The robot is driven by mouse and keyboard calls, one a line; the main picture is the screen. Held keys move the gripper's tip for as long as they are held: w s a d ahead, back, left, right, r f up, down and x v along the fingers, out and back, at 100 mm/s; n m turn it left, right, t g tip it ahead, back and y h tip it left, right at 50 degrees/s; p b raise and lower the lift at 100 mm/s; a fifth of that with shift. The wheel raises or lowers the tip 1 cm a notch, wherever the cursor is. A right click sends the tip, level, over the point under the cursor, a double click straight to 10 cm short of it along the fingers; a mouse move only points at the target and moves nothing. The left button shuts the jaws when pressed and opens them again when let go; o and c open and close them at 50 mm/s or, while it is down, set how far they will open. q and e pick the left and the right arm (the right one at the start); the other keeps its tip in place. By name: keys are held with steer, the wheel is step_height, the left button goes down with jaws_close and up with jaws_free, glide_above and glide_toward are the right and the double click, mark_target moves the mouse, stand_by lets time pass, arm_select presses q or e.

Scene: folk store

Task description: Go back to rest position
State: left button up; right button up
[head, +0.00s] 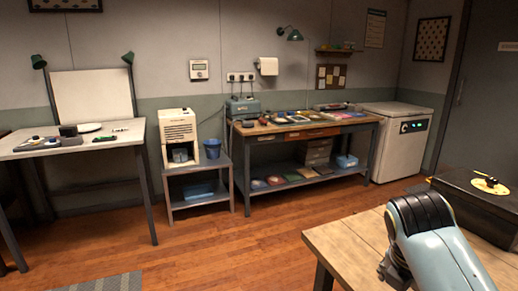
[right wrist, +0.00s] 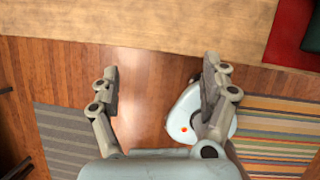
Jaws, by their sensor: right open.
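My right gripper (right wrist: 160,88) is open and empty in the right wrist view. Its two fingers stand wide apart above the wooden floor (right wrist: 150,110), just short of a wooden table edge (right wrist: 180,25). In the head view my right arm shows at the lower right, over a wooden table (head: 345,245); its fingers cannot be made out there. My left gripper is not in view.
A dark box (head: 480,205) with a yellow round item (head: 490,185) on top stands on the near table. A workbench (head: 300,130), a white cabinet (head: 397,140) and a pale table (head: 80,143) line the far wall. The floor between is clear.

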steer(key=s+r+m+y, duration=0.3)
steer(key=s+m, duration=1.9)
steer(key=m, duration=0.1)
steer(key=s+d+f+b, duration=0.1)
steer(key=d+f+b, duration=0.15)
steer(key=f, duration=1.45)
steer(key=s+d+f+b, duration=0.1)
steer(key=f+b, duration=0.3)
steer(key=f, duration=1.2)
arm_select(q)
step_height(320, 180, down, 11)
steer(key=b, duration=0.4)
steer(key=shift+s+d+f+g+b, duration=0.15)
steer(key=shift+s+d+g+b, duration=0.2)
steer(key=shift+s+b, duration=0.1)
arm_select(e)
steer(key=s+f+m+g, duration=0.1)
steer(key=s+f, duration=1.7)
steer(key=f, duration=0.2)
steer(key=shift+d+f+g, duration=0.15)
steer(key=shift+d+g, duration=0.15)
steer(key=shift+g, duration=0.1)
